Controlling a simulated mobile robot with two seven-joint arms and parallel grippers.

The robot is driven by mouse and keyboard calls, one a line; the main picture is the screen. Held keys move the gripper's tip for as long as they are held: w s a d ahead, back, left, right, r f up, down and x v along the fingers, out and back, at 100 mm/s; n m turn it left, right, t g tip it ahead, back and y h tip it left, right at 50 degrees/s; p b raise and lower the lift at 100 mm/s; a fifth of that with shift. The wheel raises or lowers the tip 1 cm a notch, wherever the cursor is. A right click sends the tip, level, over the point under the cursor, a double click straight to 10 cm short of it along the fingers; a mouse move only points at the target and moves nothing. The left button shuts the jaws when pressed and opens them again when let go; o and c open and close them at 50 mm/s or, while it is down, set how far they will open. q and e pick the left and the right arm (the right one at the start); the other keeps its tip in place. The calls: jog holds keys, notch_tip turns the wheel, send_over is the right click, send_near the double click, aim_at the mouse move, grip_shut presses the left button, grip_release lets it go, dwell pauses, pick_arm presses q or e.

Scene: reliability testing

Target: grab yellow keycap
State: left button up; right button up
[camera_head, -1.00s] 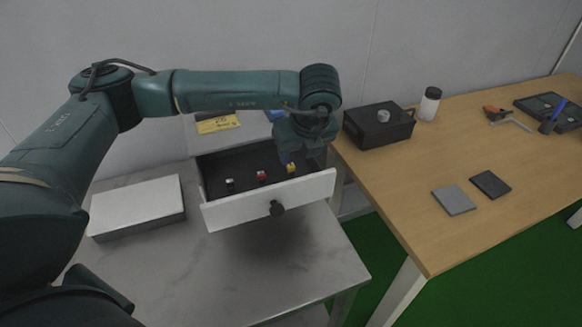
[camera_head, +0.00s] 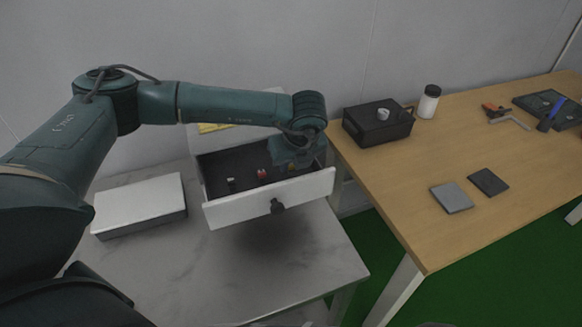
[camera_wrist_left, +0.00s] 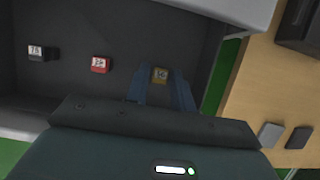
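The yellow keycap (camera_wrist_left: 160,74) lies in the open drawer (camera_head: 270,200), the rightmost of three keycaps. In the head view my left gripper (camera_head: 292,166) is down inside the drawer at its right end and mostly hides the yellow keycap. In the left wrist view the blue fingers of the left gripper (camera_wrist_left: 161,88) are apart, one on each side of the yellow keycap. Contact cannot be made out. A red keycap (camera_wrist_left: 101,64) lies to its left and a black keycap (camera_wrist_left: 38,53) farther left. My right gripper is not in view.
A white box (camera_head: 140,205) sits on the grey table at left. The wooden table (camera_head: 400,175) at right holds a black box (camera_head: 378,125), a white jar (camera_head: 428,103) and two flat squares.

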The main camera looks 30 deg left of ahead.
pick_arm(q)
grip_shut()
jog(key=shift+r, duration=0.1)
